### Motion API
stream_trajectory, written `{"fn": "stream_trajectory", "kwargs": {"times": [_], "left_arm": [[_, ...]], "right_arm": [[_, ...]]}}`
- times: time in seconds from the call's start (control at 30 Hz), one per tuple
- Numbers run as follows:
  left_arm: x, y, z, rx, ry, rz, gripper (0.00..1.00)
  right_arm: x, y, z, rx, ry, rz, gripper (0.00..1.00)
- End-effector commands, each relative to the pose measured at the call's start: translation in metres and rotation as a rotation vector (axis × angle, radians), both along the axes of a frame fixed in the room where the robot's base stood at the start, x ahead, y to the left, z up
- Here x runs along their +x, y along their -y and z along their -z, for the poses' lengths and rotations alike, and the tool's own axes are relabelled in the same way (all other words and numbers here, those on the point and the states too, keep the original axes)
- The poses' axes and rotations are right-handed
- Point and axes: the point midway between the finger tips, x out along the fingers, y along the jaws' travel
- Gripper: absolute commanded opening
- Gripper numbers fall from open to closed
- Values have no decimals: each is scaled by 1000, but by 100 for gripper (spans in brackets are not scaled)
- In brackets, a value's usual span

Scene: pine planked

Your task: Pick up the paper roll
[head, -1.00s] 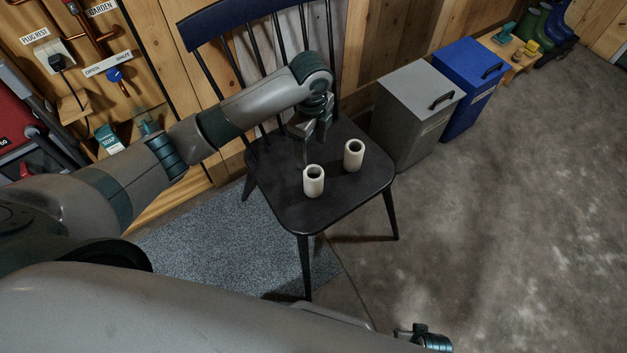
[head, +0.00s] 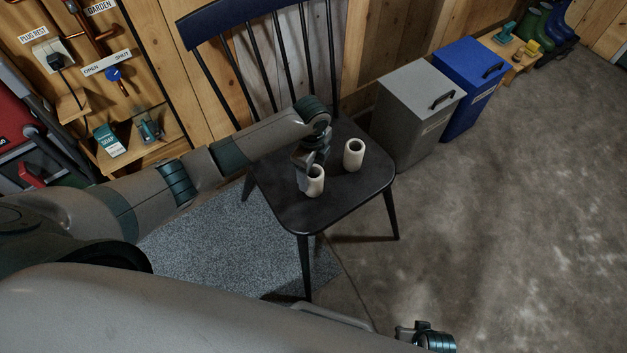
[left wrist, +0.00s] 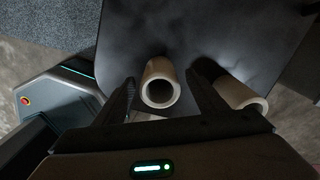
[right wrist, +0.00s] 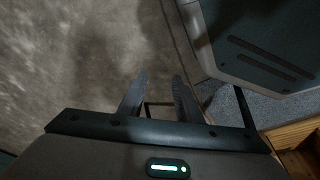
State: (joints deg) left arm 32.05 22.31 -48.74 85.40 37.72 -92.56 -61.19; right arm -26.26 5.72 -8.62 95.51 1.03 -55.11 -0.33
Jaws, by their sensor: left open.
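Two white paper rolls stand upright on the dark seat of the chair (head: 335,207). The nearer roll (head: 316,186) is partly hidden by my left gripper (head: 307,178). In the left wrist view this roll (left wrist: 160,84) lies between the two open fingers (left wrist: 163,95), with a gap on each side. The other roll (head: 354,154) stands behind and to the right, and shows in the left wrist view (left wrist: 237,92) outside the right finger. My right gripper (right wrist: 160,95) is open and empty above bare floor in the right wrist view.
The chair's spindled back rises behind the seat. A grey bin (head: 414,114) and a blue bin (head: 470,85) stand right of the chair. A grey mat (head: 215,240) lies at left. The concrete floor at right is clear.

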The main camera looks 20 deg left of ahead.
Motion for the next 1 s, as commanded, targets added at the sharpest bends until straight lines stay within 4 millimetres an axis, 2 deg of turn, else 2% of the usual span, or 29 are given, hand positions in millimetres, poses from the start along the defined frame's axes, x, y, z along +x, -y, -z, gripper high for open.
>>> {"fn": "stream_trajectory", "kwargs": {"times": [0.43, 0.8, 1.0], "left_arm": [[-1, 0, 5, 0, -2, 0, 65], [-3, 4, 47, 0, -2, -1, 65], [-2, 3, 53, 1, 0, 0, 65]], "right_arm": [[-1, 1, 1, -1, -4, 1, 31], [-1, 1, 0, -4, -9, 1, 31], [6, 0, -9, -1, 7, 0, 31]]}}
